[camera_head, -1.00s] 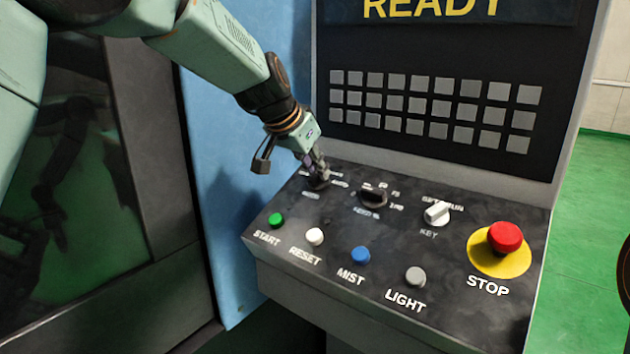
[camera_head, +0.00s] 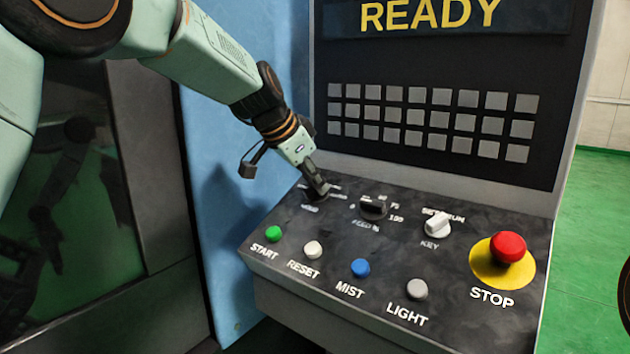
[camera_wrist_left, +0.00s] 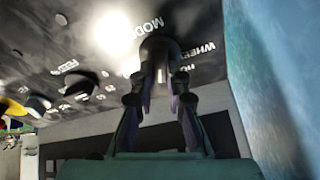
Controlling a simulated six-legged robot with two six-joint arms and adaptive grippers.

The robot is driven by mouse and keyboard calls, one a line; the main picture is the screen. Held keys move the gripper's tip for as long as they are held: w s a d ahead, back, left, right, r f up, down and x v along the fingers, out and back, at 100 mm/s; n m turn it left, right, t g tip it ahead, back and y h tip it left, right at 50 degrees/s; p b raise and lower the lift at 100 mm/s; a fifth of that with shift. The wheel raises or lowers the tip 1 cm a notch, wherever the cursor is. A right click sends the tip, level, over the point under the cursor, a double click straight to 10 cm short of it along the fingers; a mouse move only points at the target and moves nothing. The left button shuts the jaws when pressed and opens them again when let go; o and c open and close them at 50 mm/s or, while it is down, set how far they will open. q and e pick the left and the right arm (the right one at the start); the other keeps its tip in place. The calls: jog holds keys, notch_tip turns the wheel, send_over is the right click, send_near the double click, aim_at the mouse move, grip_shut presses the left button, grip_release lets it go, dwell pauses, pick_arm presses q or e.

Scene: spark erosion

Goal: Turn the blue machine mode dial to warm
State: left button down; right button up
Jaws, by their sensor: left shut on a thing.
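The mode dial (camera_wrist_left: 160,45) is a dark knob at the far left of the panel's upper row; the word MODE is beside it in the left wrist view. My left gripper (camera_head: 320,192) reaches down to it from the upper left. In the left wrist view its two fingers (camera_wrist_left: 160,88) are closed around the knob. In the head view the gripper mostly hides the dial and part of its labels. WHEEL is readable by the dial; I cannot read a warm mark or tell where the dial points. My right gripper is not in view.
Right of the dial are a black feed knob (camera_head: 373,207), a white key switch (camera_head: 437,225) and a red STOP button (camera_head: 508,247). START (camera_head: 273,233), RESET (camera_head: 313,250), MIST (camera_head: 360,268) and LIGHT (camera_head: 417,289) buttons line the front. The screen reads READY.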

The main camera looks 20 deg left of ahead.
pick_arm(q)
jog(key=shift+r, duration=0.1)
jog(key=c, duration=1.3)
grip_release()
jog(key=v, duration=1.2)
jog(key=shift+a, duration=0.1)
